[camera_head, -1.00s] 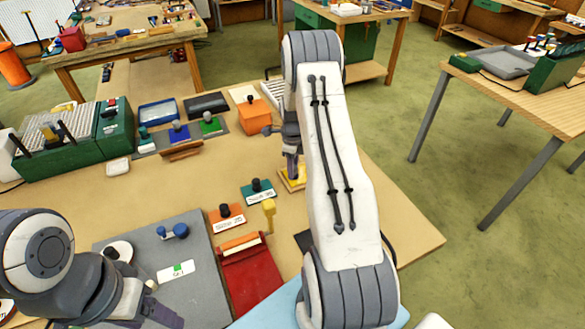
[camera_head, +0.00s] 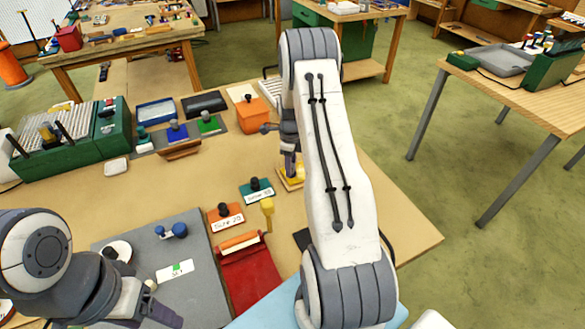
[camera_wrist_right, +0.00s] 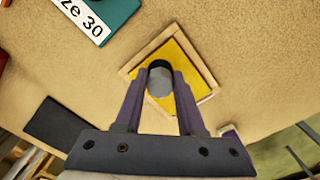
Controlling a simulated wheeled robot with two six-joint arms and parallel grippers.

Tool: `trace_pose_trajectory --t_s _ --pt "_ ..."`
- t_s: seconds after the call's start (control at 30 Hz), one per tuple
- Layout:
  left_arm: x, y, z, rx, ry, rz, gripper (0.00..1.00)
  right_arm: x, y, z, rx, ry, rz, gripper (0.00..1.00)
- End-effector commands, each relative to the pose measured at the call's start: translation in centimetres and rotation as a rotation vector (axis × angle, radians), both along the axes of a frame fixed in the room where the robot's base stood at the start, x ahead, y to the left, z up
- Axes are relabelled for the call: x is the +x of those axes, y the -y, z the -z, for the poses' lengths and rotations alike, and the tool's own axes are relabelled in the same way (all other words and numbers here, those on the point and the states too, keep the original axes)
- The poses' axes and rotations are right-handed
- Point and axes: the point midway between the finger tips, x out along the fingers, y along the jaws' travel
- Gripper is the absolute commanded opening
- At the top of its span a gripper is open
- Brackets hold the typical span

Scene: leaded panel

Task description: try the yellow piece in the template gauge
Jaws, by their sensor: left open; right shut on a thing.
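The yellow piece (camera_wrist_right: 184,72) is a flat square plate with a round grey and black knob. It lies within the outline of a pale wooden square frame (camera_wrist_right: 146,49), which looks like the template gauge. I cannot tell whether it sits fully down in it. My right gripper (camera_wrist_right: 159,80) points down at the piece, shut on its knob. In the head view my right arm hides part of the yellow piece (camera_head: 292,171) and frame. My left gripper (camera_head: 158,314) is open and empty at the lower left, over the grey mat.
Teal (camera_head: 257,190) and orange (camera_head: 225,217) labelled blocks with knobs, and a small yellow tool (camera_head: 267,210), stand left of the frame. An orange box (camera_head: 251,115) stands behind. Bare tabletop lies right of my right arm.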

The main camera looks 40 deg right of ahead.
Motion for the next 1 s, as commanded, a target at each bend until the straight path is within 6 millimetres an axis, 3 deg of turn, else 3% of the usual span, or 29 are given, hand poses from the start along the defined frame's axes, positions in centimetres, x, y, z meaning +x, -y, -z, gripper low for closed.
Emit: trace_pose_trajectory --t_s 0.7,0.73,0.8,1.0 --pt "0.00 0.00 0.29 0.000 0.000 0.000 0.68 0.03 0.03 0.36 0.000 0.001 0.000 0.00" --pt "0.00 0.00 0.25 0.000 0.000 0.000 0.68 0.04 0.03 0.32 0.000 0.001 0.000 0.46" --pt "0.00 0.00 0.23 0.000 0.000 0.000 0.68 0.03 0.03 0.30 0.000 0.001 0.000 0.73" --pt "0.00 0.00 0.23 0.000 0.000 0.000 0.68 0.02 0.02 0.31 -0.001 0.001 0.000 0.73"
